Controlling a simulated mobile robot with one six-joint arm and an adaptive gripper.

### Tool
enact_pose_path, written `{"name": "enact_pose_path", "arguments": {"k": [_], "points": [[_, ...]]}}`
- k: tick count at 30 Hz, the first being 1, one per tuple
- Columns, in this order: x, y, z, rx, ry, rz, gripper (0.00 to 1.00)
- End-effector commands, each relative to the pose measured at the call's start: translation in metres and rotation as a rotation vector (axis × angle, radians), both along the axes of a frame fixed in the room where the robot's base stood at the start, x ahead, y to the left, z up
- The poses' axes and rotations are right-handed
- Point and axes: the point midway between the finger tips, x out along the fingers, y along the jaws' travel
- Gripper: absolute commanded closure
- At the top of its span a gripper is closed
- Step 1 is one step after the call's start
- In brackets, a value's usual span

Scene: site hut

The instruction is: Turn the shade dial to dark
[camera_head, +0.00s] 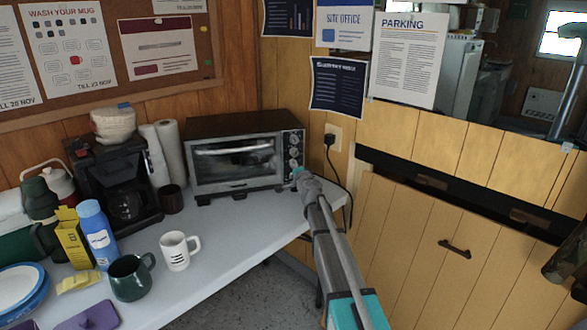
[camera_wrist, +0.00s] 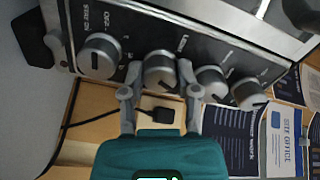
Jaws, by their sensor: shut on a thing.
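The toaster oven (camera_head: 235,150) stands on the white counter, with a column of dials (camera_head: 293,152) on its right-hand panel. In the wrist view the panel runs across the picture with several silver dials. My gripper (camera_wrist: 161,88) has one finger on each side of the second dial from the left (camera_wrist: 160,68) and is shut on it. The end dial (camera_wrist: 98,57) beside it has lettering like "STAY ON" and "OFF". The held dial's label is too small to read, and its pointer is unclear. In the head view my gripper (camera_head: 301,176) is at the panel's lower part.
A coffee maker (camera_head: 115,185), paper rolls (camera_head: 170,150), a white mug (camera_head: 178,250) and a dark green mug (camera_head: 131,277) stand to the left. A power cord (camera_head: 337,175) hangs from the wall socket right of the oven.

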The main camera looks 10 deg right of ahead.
Motion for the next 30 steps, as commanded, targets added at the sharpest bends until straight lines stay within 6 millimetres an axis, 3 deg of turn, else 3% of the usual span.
{"name": "enact_pose_path", "arguments": {"k": [15,30], "points": [[0.0002,-0.0010,0.0000,0.462,0.056,-0.003,1.00],[0.0000,-0.0013,-0.0002,0.641,0.077,-0.004,1.00]]}}
